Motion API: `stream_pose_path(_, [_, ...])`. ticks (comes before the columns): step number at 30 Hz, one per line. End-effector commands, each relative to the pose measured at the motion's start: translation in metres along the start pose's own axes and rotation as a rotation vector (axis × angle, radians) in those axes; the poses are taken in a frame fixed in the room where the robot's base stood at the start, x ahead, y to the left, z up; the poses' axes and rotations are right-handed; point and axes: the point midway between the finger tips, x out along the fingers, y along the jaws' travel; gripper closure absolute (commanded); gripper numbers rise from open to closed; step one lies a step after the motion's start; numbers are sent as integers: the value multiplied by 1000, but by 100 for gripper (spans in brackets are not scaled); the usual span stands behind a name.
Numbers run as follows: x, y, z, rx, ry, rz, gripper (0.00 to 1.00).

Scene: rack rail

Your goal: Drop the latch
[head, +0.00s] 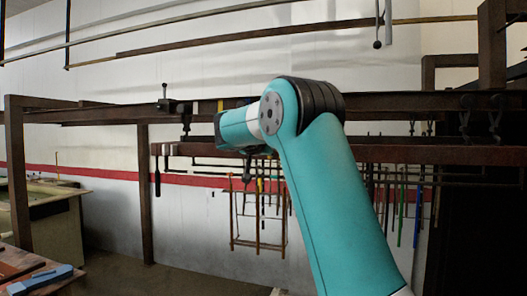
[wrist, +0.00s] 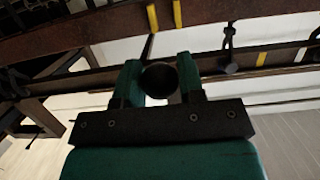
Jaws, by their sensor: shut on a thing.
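In the wrist view my gripper (wrist: 158,84) has its two teal fingers on either side of a dark round part (wrist: 158,77), and it is shut on it. This looks like a round knob or bar end seen end-on; I cannot tell whether it belongs to the latch. A dark rod runs up behind it toward the rack beams.
A long brown rail (head: 390,101) crosses the head view, with a lower beam (head: 400,154) carrying hanging rods and tools. A post (head: 146,195) stands at the left. A dark clamp (wrist: 229,42) sits right of my fingers. Floor shows at lower left.

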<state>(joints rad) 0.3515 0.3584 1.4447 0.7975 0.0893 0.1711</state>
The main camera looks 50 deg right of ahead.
Motion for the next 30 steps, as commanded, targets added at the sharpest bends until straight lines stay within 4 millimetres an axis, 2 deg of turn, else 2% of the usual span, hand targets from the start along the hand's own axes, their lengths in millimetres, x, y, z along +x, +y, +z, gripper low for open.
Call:
stream_pose_path(11, [3, 0, 4, -1, -1, 1, 77])
stream_pose_path(22, [31, 0, 28, -1, -3, 2, 77])
stream_pose_path(30, [40, 0, 32, -1, -3, 2, 77])
